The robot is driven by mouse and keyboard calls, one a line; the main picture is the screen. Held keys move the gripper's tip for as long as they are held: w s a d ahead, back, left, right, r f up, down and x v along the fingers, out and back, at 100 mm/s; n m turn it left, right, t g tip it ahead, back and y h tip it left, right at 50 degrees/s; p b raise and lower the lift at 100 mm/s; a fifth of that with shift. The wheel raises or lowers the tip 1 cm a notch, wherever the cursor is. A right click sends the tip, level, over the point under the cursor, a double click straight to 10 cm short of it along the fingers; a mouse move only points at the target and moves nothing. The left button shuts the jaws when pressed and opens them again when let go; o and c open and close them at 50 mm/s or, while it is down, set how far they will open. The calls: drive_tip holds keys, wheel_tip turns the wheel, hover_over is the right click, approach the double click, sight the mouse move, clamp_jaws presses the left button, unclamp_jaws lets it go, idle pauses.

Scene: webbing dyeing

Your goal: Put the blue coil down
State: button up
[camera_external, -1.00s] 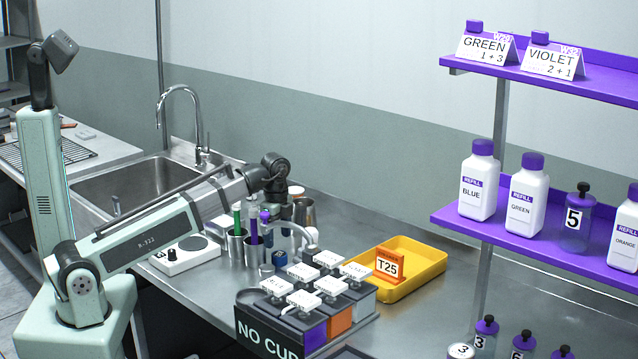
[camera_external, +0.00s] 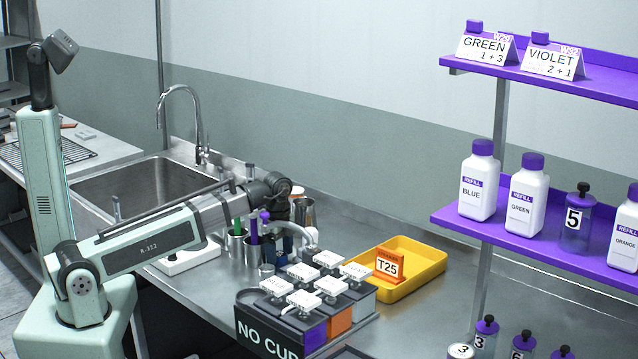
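No blue coil can be made out with certainty. A small dark blue thing (camera_external: 286,246) shows below my wrist, among the cups and the rack of lidded boxes. I cannot tell whether it is the coil or whether it is held. My gripper hangs below the dark wrist at the end of my arm, over the counter behind the lidded boxes. Its fingertips are hidden or too small to make out, so its opening does not show.
Metal cups with green and purple-handled tools (camera_external: 254,228) stand left of my wrist. White-lidded boxes (camera_external: 303,300) are in front. The sink (camera_external: 150,190) and purple shelves (camera_external: 560,250) flank the counter.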

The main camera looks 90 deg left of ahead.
sight(280, 254)
drive_tip(key=c, duration=1.2)
drive_tip(key=shift+o, duration=0.2)
wheel_tip(280, 254, up, 18)
drive_tip(key=w+d+n, duration=0.3)
drive_tip(key=w+d, duration=0.9)
drive_tip(key=d, duration=0.3)
drive_tip(key=w+d+f+n, duration=0.1)
drive_tip(key=w+d+n, duration=0.2)
drive_tip(key=w+d, duration=0.9)
drive_tip(key=d, duration=0.3)
drive_tip(key=shift+w+n, duration=0.4)
